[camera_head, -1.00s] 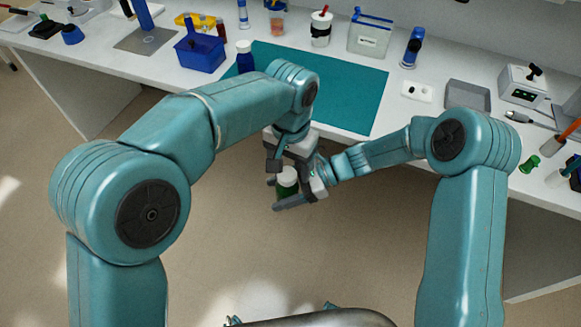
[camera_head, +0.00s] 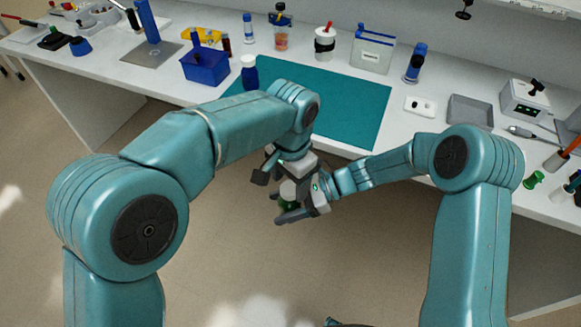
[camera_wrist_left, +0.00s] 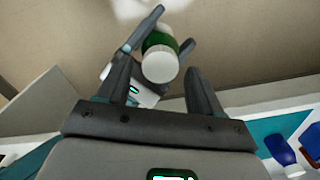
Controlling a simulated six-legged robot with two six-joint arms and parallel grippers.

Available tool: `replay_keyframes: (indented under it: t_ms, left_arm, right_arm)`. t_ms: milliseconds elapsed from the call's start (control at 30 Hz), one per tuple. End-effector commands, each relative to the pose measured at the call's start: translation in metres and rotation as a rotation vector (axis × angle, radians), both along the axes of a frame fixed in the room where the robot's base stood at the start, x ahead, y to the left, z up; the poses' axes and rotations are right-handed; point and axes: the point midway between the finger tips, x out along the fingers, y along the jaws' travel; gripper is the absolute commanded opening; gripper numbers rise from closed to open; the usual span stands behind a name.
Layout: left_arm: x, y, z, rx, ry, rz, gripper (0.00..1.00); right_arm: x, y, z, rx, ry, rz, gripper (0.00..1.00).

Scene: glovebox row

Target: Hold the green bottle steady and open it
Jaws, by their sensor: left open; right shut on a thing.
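The green bottle (camera_head: 290,205) has a white cap (camera_head: 288,188). My right gripper (camera_head: 293,207) is shut around the bottle's body and holds it in the air in front of the bench. My left gripper (camera_head: 268,166) is open, just above the cap in the head view. In the left wrist view the white cap (camera_wrist_left: 160,67) faces the camera, between and slightly beyond the open fingers of my left gripper (camera_wrist_left: 158,72), with no clear contact. The green body (camera_wrist_left: 160,42) lies behind it, between my right gripper's fingers.
The bench has a teal mat (camera_head: 340,105). A blue bottle with a white cap (camera_head: 250,75) stands at the mat's back left, beside a blue bin (camera_head: 205,66). A grey tray (camera_head: 470,111) lies to the right. The held bottle hangs over open floor (camera_head: 200,240).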

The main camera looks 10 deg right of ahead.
Motion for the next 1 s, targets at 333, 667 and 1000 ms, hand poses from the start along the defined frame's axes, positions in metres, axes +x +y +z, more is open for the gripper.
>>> replay_keyframes:
  t_ms: [333,667,1000]
  left_arm:
    - [0.0,0.0,-0.017,0.0,-0.001,0.001,0.65]
    - [0.0,0.0,-0.017,0.0,0.0,0.001,0.08]
    - [0.0,-0.001,-0.017,-0.002,-0.003,0.286,0.08]
  right_arm:
    - [0.0,0.0,0.0,0.0,0.0,0.0,0.0]
    - [0.0,0.0,0.0,0.0,0.0,0.0,0.0]
    - [0.0,0.0,0.0,0.0,0.0,-0.001,0.0]
